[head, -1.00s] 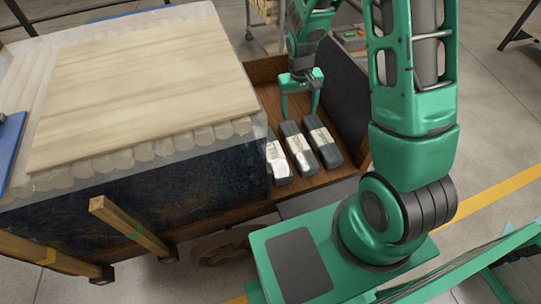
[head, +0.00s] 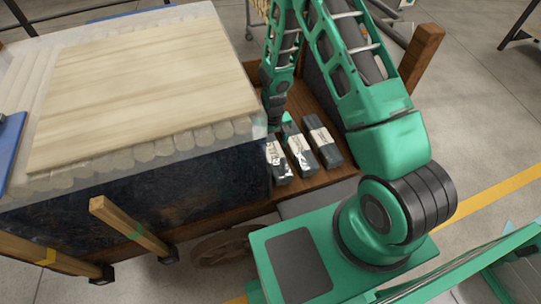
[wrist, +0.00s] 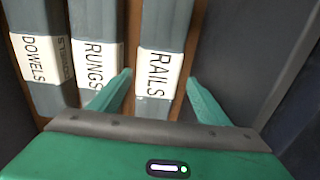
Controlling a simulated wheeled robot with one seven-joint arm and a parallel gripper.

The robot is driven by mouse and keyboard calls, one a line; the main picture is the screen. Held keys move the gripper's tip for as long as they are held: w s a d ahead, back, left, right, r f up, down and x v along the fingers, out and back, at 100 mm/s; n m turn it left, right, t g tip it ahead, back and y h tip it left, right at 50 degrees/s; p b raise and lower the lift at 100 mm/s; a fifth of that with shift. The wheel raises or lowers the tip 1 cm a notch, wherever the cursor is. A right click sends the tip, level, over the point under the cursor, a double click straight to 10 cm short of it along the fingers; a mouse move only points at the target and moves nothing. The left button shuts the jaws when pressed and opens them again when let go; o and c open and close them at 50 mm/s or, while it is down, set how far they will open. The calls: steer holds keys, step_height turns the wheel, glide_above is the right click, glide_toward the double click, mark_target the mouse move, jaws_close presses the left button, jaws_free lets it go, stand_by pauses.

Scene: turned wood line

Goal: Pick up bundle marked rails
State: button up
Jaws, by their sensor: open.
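Three grey wrapped bundles with white label bands lie side by side in a brown wooden tray. The wrist view shows the bundle marked RAILS (wrist: 158,70) at the right of the row, the one marked RUNGS (wrist: 97,55) in the middle and the one marked DOWELS (wrist: 42,58) at the left. My gripper (wrist: 159,77) is open, its fingers showing on either side of the RAILS bundle. How far down they reach is unclear. In the head view my gripper (head: 279,125) is at the far end of the bundles, partly hidden; the labels are unreadable there.
A tall dark block topped with pale wood (head: 140,85) stands close at the left of the tray (head: 312,182). A dark panel (wrist: 245,45) rises at the right in the wrist view. A wooden post (head: 422,58) stands beyond my arm.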

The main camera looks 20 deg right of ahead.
mark_target(273, 150)
steer(key=shift+w+d+f, duration=0.1)
steer(key=shift+w+f, duration=0.05)
steer(key=shift+f, duration=1.3)
steer(key=shift+w+d+f, duration=0.1)
steer(key=shift+w+f, duration=0.05)
steer(key=shift+f, duration=1.25)
steer(key=c, duration=1.3)
steer(key=shift+r, duration=0.1)
